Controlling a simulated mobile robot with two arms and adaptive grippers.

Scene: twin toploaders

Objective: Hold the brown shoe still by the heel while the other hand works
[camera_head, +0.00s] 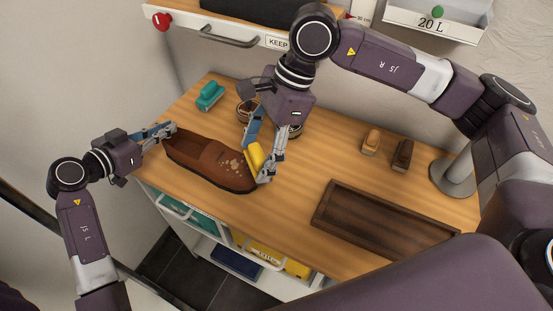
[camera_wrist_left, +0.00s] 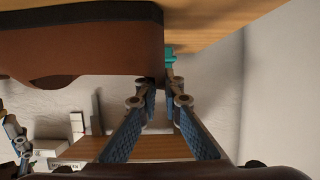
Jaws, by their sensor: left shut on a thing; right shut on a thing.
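The brown shoe (camera_head: 197,155) lies on the wooden worktop, its heel toward the upper left and its toe toward the lower right. Pale spots show on its toe. My left gripper (camera_head: 171,129) is shut on the heel. In the left wrist view the shoe (camera_wrist_left: 85,48) fills the upper left, and the left fingertips (camera_wrist_left: 162,84) meet at its end. My right gripper (camera_head: 259,160) is shut on a yellow thing (camera_head: 254,154) at the toe, beside the pale spots. The fingers partly hide the yellow thing, and I cannot tell whether it touches the shoe.
A dark wooden tray (camera_head: 375,222) lies at the front right. An orange-tan brush (camera_head: 371,142) and a dark brown brush (camera_head: 402,155) stand at the back right. A teal brush (camera_head: 209,95) stands at the back left. Round tins behind the right gripper are partly hidden.

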